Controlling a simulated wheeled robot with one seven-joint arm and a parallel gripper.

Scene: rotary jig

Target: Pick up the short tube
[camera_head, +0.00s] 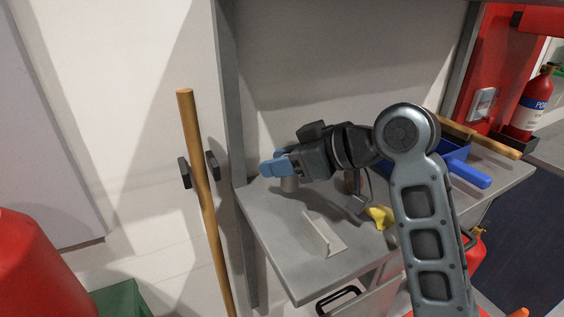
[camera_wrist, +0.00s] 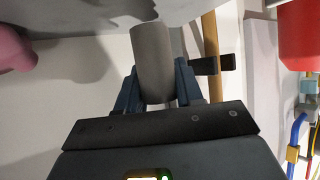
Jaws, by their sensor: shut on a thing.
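The short tube (camera_head: 289,184) is a grey cylinder at the back left of the grey shelf top, partly hidden by my gripper in the head view. In the wrist view the tube (camera_wrist: 152,62) stands between my two blue fingers. My gripper (camera_head: 277,166) reaches in from the right and is shut on the tube. In the wrist view my gripper (camera_wrist: 158,88) has one finger on each side of it. I cannot tell whether the tube's lower end touches the shelf.
The grey shelf top (camera_head: 290,256) bears a pale angled bracket (camera_head: 325,236) at the front and a yellow object (camera_head: 380,216). A blue tool (camera_head: 467,172) lies at the right. A wooden pole (camera_head: 200,190) stands left of the shelf. A grey upright borders the left side.

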